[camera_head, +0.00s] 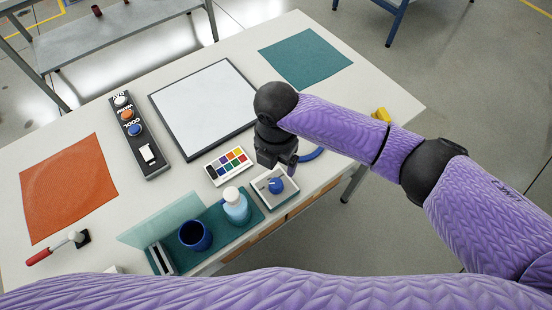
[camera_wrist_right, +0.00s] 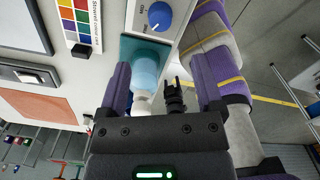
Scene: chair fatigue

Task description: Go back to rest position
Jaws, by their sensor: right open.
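My right gripper (camera_head: 285,162) is above the worktable (camera_head: 235,50), just behind a white box with a blue knob (camera_head: 277,186). In the right wrist view its two purple fingers stand apart with nothing held between them; the gripper (camera_wrist_right: 160,75) is open. A light blue bottle with a white cap (camera_wrist_right: 146,68) shows beyond the gap, and the blue knob (camera_wrist_right: 159,15) lies farther up. My right arm reaches in from the right side of the head view. My left gripper is not in view.
Near the gripper are the bottle (camera_head: 236,207), a dark blue cup (camera_head: 195,236), a colour chart (camera_head: 229,165) and a switch panel (camera_head: 139,137). A framed white board (camera_head: 204,103), an orange mat (camera_head: 68,186) and a teal mat (camera_head: 305,59) lie farther out.

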